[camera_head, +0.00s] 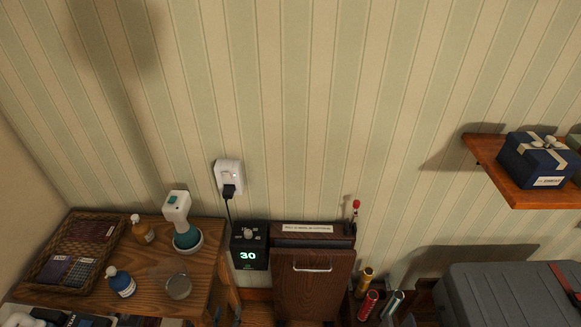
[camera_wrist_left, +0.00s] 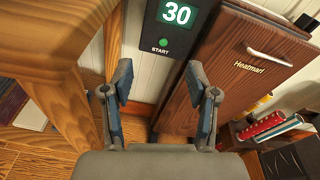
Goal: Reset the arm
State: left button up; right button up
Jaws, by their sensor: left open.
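My left gripper (camera_wrist_left: 158,80) shows in the left wrist view. Its two fingers stand apart with nothing between them. Beyond the fingertips is a dark control box (camera_wrist_left: 176,28) with a lit "30" and a green START button. The same box (camera_head: 249,245) is in the head view, on the left side of a dark wooden cabinet unit (camera_head: 313,283). The cabinet front (camera_wrist_left: 245,65) is right of the fingers in the wrist view. I cannot clearly make out the left gripper in the head view. My right gripper is in neither view.
A wooden side table (camera_head: 208,277) stands at left with a wicker tray (camera_head: 50,268), bottles and a white-and-teal device (camera_head: 180,220). Its leg (camera_wrist_left: 65,115) is close left of the gripper. A wall shelf (camera_head: 489,160) holds a blue gift box (camera_head: 535,160). A grey case (camera_head: 500,296) is lower right.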

pick_arm(q)
jog(key=s+a+f+n+g+y, duration=0.1)
jog(key=s+a+f+n+g, duration=0.15)
jog(key=f+n, duration=0.35)
jog(key=s+a+f+n+g+y, duration=0.1)
jog(key=s+a+f+n+g, duration=0.15)
jog(key=f, duration=0.45)
jog(key=s+a+f+n+g+y, duration=0.1)
jog(key=s+a+f+n+g, duration=0.1)
jog(key=s+f+n, duration=0.35)
jog(key=s+d+f+n+g+h, duration=0.1)
jog(key=s+f+n+g, duration=0.3)
jog(key=s+f+n, duration=0.4)
jog(key=s+d+f+n+g+h, duration=0.2)
jog(key=s+d+f+n+g, duration=0.1)
jog(key=s+f+n, duration=0.6)
jog(key=s+d, duration=0.1)
jog(key=s, duration=0.3)
jog(key=shift+s+n+g, duration=0.25)
jog(key=shift+n+g, duration=0.05)
jog(key=shift+g, duration=0.1)
jog(key=shift+c, duration=0.3)
